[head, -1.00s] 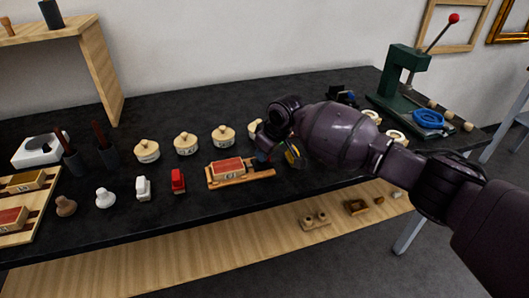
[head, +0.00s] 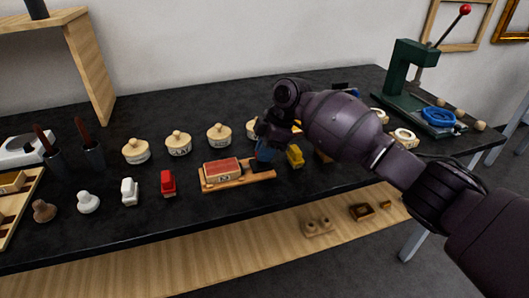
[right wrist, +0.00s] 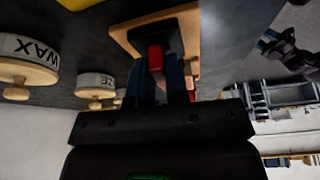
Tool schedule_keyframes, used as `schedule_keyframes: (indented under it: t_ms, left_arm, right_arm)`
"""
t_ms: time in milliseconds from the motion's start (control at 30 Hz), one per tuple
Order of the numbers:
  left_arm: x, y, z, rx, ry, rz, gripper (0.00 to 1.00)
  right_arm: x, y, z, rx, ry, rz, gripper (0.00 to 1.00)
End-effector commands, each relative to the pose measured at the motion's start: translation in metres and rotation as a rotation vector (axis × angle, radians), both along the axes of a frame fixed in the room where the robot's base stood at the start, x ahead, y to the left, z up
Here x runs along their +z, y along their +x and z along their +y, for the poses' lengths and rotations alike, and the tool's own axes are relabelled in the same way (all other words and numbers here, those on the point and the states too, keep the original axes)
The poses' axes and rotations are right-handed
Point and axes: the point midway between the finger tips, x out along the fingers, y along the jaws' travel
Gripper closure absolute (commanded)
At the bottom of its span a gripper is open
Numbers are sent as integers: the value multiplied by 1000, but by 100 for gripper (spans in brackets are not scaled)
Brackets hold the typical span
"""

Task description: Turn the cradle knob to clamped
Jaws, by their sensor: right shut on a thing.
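The wooden cradle (head: 232,185) lies on the dark bench and bears a red block (head: 222,169) with a pale side. In the right wrist view the cradle's wooden end (right wrist: 122,38) carries a dark block with a red knob (right wrist: 155,58) on it. My right gripper (head: 264,152) is over the cradle's right end. In the right wrist view its two blue fingers (right wrist: 170,78) are shut on the red knob, one on each side. The knob is hidden in the head view, and its setting cannot be read.
A yellow block (head: 295,156) stands just right of the cradle. Lidded round jars (head: 178,143) stand behind, one labelled WAX (right wrist: 28,48) in the wrist view. Red (head: 168,183) and white (head: 130,191) pieces stand left. A green press (head: 408,75) is at the back right.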

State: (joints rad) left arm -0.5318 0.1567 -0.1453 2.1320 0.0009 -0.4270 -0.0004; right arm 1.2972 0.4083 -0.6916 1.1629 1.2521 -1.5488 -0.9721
Motion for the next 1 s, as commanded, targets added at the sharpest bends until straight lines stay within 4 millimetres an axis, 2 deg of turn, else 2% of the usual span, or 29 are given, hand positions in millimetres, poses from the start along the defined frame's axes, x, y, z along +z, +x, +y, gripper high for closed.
schedule_keyframes:
  t_ms: [33, 300, 800, 833, 1000]
  left_arm:
    - [-3, 1, 0, -1, 0, 1, 57]
    - [-7, 2, 0, -1, 1, 5, 57]
    - [-8, -1, 1, 1, 2, 12, 57]
    - [-8, -1, 1, 1, 2, 12, 57]
    - [-8, -1, 1, 2, 2, 12, 57]
  right_arm:
    - [-6, 0, 0, 22, -2, 7, 100]
    - [-3, 0, 0, 103, -4, 4, 100]
    - [-2, 0, -1, 118, -4, 2, 100]
    - [-2, 0, 0, 118, -4, 2, 82]
    - [-1, 0, 0, 118, -3, 1, 60]
